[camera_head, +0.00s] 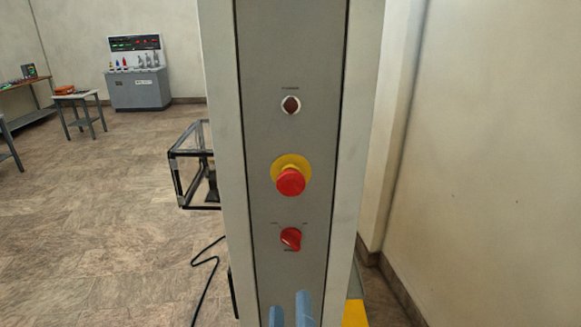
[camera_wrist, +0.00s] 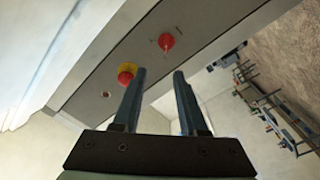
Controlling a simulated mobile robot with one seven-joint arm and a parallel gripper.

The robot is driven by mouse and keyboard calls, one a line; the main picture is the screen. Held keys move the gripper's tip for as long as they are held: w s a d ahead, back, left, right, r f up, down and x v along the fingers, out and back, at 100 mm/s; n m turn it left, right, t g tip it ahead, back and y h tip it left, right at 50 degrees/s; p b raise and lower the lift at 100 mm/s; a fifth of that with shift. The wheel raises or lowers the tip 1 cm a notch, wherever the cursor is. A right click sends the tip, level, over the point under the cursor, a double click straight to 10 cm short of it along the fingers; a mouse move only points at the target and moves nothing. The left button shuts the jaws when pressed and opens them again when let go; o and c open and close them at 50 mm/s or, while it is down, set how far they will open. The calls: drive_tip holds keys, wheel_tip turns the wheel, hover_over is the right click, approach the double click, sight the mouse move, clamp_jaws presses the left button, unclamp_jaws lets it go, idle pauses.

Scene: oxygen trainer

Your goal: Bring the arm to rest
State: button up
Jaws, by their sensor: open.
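My gripper (camera_wrist: 160,78) is open and empty in the wrist view, its two dark fingers apart in front of a grey control panel (camera_head: 265,225). The panel carries a red rotary knob (camera_head: 290,239), a red emergency button on a yellow ring (camera_head: 290,181) and a dark round lamp (camera_head: 291,104). In the wrist view the emergency button (camera_wrist: 126,73) shows beside the left fingertip, and the red knob (camera_wrist: 166,41) shows beyond the gap between the fingers. I cannot tell whether the fingers touch the panel. In the head view only two blue shapes at the bottom edge may be finger tips.
A black-framed box (camera_head: 188,165) stands left of the panel, with a black cable (camera_head: 207,265) on the floor. A grey console (camera_head: 138,92), a stool (camera_head: 78,97) and a workbench (camera_head: 22,82) stand at the back left. A wall (camera_head: 490,150) is to the right. The tiled floor at left is mostly clear.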

wheel_tip(320, 180, up, 24)
drive_tip(key=s+m+t+b, duration=0.2)
drive_tip(key=m+t+b, duration=0.6)
drive_tip(key=t+b, duration=0.1)
drive_tip(key=shift+m+b, duration=0.4)
drive_tip(key=shift+b, duration=0.45)
